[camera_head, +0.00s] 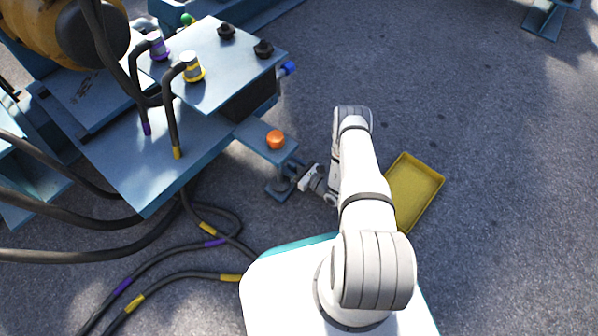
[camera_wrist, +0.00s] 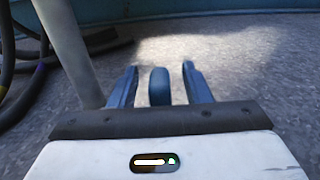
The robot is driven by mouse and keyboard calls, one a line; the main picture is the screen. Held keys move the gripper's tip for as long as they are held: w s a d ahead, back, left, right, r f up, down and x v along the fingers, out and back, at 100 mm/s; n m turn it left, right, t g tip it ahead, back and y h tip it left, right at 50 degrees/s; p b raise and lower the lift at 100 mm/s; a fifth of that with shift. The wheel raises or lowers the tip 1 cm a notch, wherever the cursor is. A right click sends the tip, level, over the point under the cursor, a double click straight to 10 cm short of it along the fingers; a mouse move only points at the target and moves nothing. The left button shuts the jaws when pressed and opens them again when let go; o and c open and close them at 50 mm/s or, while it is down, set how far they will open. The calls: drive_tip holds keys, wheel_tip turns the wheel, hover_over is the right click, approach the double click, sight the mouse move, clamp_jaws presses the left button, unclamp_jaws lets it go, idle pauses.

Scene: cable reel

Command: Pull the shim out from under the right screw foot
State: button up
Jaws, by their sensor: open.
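The orange screw knob (camera_head: 276,139) sits on a blue bracket of the reel stand. Below the bracket, a blue foot plate (camera_head: 279,188) shows near the ground. My gripper (camera_head: 293,180) is low beside this foot, just to its right, partly under the bracket. In the wrist view my gripper (camera_wrist: 160,68) is open, its two blue-grey fingers apart. A dark blue rounded tab (camera_wrist: 159,86) stands between them, with gaps on both sides. I cannot tell whether it is the shim. A grey post (camera_wrist: 72,52) rises left of the fingers. No shim is clearly seen in the head view.
A yellow tray (camera_head: 433,186) lies on the ground right of my arm. Black cables (camera_head: 190,275) with purple and yellow bands lie at lower left. The stand's blue deck (camera_head: 160,175) overhangs on the left. Open asphalt (camera_head: 500,250) lies at right.

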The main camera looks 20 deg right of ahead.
drive_tip(key=shift+x, duration=0.8)
drive_tip(key=shift+c, duration=0.3)
clamp_jaws()
idle(0.6)
